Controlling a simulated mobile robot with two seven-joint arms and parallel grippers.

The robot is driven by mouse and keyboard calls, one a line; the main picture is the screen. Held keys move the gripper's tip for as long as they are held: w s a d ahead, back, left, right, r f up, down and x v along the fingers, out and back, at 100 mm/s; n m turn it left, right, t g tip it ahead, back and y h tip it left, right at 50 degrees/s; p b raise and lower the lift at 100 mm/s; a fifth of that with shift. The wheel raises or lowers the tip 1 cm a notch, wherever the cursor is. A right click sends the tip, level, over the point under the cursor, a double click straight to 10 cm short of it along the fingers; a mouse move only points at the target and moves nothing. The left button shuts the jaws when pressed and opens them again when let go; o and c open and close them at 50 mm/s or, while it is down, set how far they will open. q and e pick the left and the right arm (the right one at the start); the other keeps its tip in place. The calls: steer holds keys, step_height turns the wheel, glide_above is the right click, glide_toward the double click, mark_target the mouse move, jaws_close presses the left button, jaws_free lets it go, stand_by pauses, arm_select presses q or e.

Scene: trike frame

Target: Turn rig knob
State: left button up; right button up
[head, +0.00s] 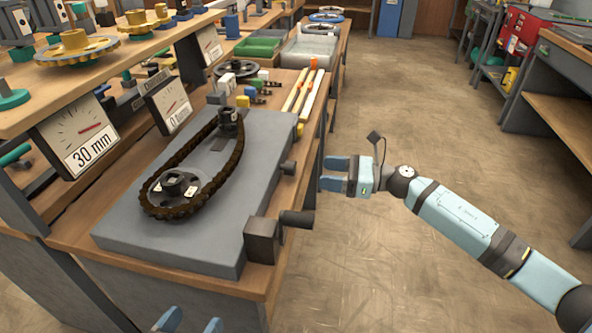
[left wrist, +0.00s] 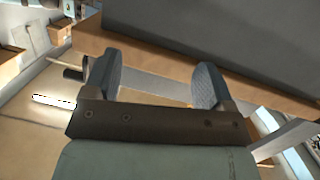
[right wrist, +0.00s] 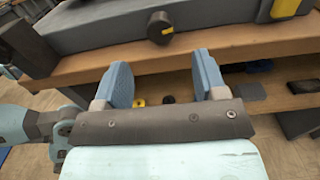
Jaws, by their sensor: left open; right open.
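The rig is a grey slab (head: 215,225) on the bench, with a dark chain (head: 233,165) looped around two sprockets. A small dark round knob (head: 287,168) sticks out of its right side. In the right wrist view the knob (right wrist: 160,28) shows a yellow mark on its face, above and beyond my fingertips. My right gripper (head: 330,174) is open and empty, just right of the bench edge and apart from the knob. My left gripper (head: 190,322) is open and empty at the bottom of the head view, by the bench's near end; only its fingertips show there.
A dark block with a cylindrical handle (head: 297,219) sits at the slab's near right corner and juts past the bench edge. A shelf with gauges (head: 85,137) overhangs the left. Yellow-and-white bars (head: 310,97) lie behind the slab.

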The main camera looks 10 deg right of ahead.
mark_target(296, 168)
arm_select(q)
steer(key=shift+w+d+r+t+h, duration=0.1)
steer(key=shift+d+r+t+h, duration=0.2)
steer(key=shift+r, duration=0.35)
arm_select(e)
steer(key=x, duration=0.8)
steer(key=shift+c, duration=0.2)
steer(key=c, duration=0.9)
steer(key=shift+m, duration=0.7)
steer(key=o, duration=0.8)
arm_select(q)
steer(key=shift+s+a+f+g+y, duration=0.1)
steer(key=shift+a+f+g+y, duration=0.15)
steer(key=shift+f, duration=0.2)
steer(key=shift+s+a+f+g+y, duration=0.15)
steer(key=shift+f+g, duration=0.1)
steer(key=shift+f, duration=0.2)
arm_select(e)
steer(key=shift+o, duration=0.7)
